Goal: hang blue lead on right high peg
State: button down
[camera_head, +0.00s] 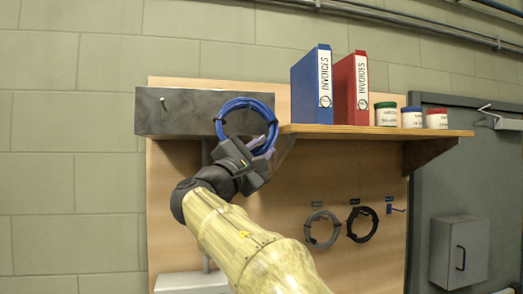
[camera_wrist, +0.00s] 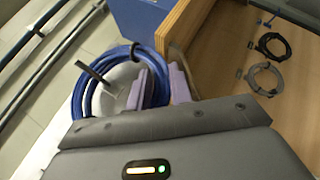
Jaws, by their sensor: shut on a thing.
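The blue lead (camera_head: 222,112) is a round coil held up in front of a dark grey box near the shelf's left end. My gripper (camera_head: 266,143) is shut on the coil's right side. In the wrist view, the purple-grey fingers (camera_wrist: 165,82) pinch the blue coil (camera_wrist: 78,100), which hangs out to the left.
A grey coil (camera_head: 313,236) and a black coil (camera_head: 352,232) hang left of the blue peg. The wooden shelf (camera_head: 380,131) juts out above them, bearing two binders and several tubs. A grey cabinet (camera_head: 459,252) is at the right. The board below the shelf is otherwise mostly clear.

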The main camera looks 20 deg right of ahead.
jog(key=c, duration=1.2)
grip_release()
jog(key=shift+o, duration=0.2)
jog(key=shift+f, duration=0.1)
jog(key=shift+s+a+f+b, duration=0.15)
jog(key=shift+a+f+b, duration=0.05)
jog(key=shift+a+b, duration=0.1)
jog(key=b+v, duration=0.8)
jog(key=v, duration=0.8)
jog(key=shift+s+a, duration=0.2)
jog(key=shift+s, duration=0.05)
